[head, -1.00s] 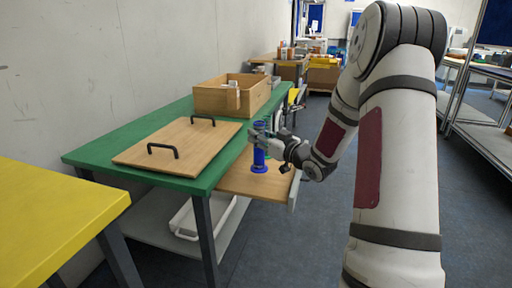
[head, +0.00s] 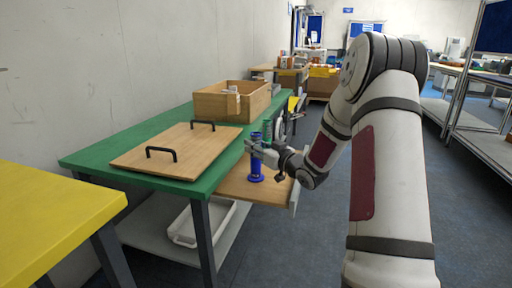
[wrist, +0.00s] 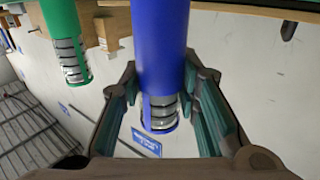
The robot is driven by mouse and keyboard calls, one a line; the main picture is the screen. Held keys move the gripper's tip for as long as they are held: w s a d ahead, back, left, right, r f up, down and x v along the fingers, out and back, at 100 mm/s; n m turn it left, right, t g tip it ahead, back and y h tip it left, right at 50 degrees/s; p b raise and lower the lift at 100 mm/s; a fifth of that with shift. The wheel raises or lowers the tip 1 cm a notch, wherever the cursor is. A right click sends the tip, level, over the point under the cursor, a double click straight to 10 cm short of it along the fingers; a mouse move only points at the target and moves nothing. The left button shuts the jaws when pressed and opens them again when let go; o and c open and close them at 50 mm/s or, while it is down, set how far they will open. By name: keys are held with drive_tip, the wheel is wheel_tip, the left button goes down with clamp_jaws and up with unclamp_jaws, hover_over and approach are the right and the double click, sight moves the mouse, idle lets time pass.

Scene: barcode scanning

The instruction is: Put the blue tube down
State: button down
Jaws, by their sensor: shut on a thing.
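The blue tube (head: 256,170) is upright, with its wide base at or just above the wooden pull-out board (head: 232,186); I cannot tell if it touches. My gripper (head: 257,147) is shut on the tube's upper part.
The green table (head: 90,160) holds a wooden panel with black handles (head: 180,146) and an open wooden box (head: 212,103). A white bin (head: 190,232) sits on the shelf below. A yellow table (head: 50,215) stands at front left. Blue floor is clear at right.

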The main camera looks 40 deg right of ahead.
drive_tip(key=c, duration=1.2)
unclamp_jaws()
drive_tip(key=s+p, duration=0.3)
drive_tip(key=s, duration=0.9)
drive_tip(key=s+a+r+m+g+h, duration=0.1)
drive_tip(key=s+a+r+g+h, duration=0.45)
drive_tip(key=a+g, duration=0.35)
drive_tip(key=s+a+g+y, duration=0.1)
drive_tip(key=s+a+g, duration=0.2)
drive_tip(key=s+a, duration=0.3)
drive_tip(key=s+a+g+y, duration=0.2)
drive_tip(key=s+a, duration=0.4)
drive_tip(key=s, duration=0.9)
drive_tip(key=s+a+g+y, duration=0.1)
drive_tip(key=s+a+g, duration=0.2)
drive_tip(key=s+a, duration=0.3)
drive_tip(key=s, duration=0.4)
drive_tip(key=shift+s+a+r+g, duration=0.25)
drive_tip(key=shift+s+a+g, duration=0.1)
drive_tip(key=shift+s+g, duration=0.05)
